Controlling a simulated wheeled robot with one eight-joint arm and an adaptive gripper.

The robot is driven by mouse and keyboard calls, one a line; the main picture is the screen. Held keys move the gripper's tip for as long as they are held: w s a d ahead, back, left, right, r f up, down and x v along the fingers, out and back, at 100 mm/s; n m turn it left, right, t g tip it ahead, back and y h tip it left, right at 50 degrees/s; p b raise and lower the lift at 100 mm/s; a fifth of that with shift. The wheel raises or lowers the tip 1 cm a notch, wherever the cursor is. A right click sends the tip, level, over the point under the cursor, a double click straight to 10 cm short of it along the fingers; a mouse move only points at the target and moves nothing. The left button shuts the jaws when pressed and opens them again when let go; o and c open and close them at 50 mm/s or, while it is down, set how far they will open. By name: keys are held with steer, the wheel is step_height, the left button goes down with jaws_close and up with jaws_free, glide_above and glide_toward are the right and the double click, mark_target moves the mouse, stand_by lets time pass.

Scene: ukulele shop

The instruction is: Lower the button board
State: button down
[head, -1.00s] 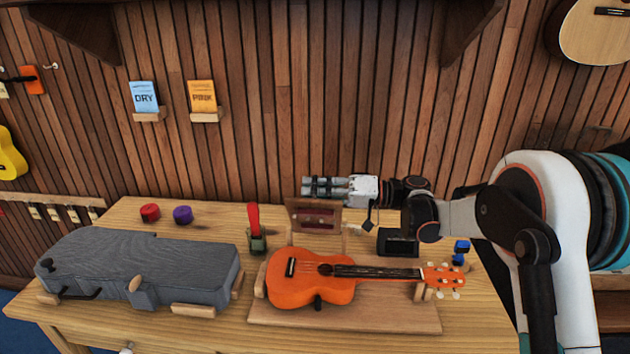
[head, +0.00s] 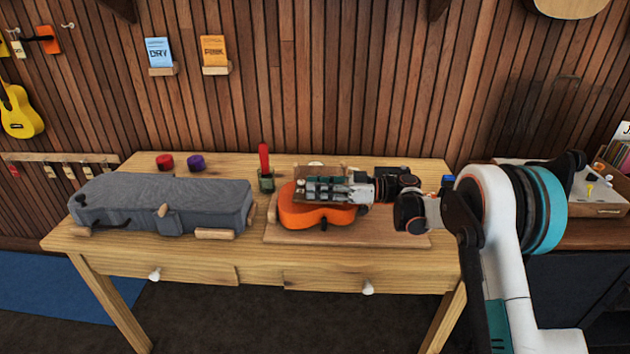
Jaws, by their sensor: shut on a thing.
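The button board (head: 307,198) is a brown wooden panel that lies low over the body of the orange ukulele (head: 300,217). My gripper (head: 314,189) reaches in from the right above the ukulele and is shut on the board. The fingers cover most of the board, so its exact tilt and whether it touches the ukulele cannot be told. The ukulele rests on a flat wooden base (head: 390,239). Its neck is hidden behind my gripper and wrist.
A grey case (head: 165,200) lies on the left of the table. A red-handled tool stands in a small green holder (head: 266,182) left of the ukulele. A red puck (head: 164,161) and a purple puck (head: 196,162) sit at the back. The table front is clear.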

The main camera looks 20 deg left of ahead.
steer(key=shift+s+d+f+n+b, duration=0.15)
steer(key=shift+f+n, duration=0.25)
steer(key=shift+f, duration=0.4)
steer(key=shift+s+f+n+b, duration=0.15)
steer(key=shift+f+n+b, duration=0.2)
steer(key=shift+f, duration=0.5)
steer(key=c, duration=1.3)
jaws_free()
steer(key=shift+d, duration=0.1)
steer(key=v, duration=1.1)
steer(key=shift+d, duration=0.4)
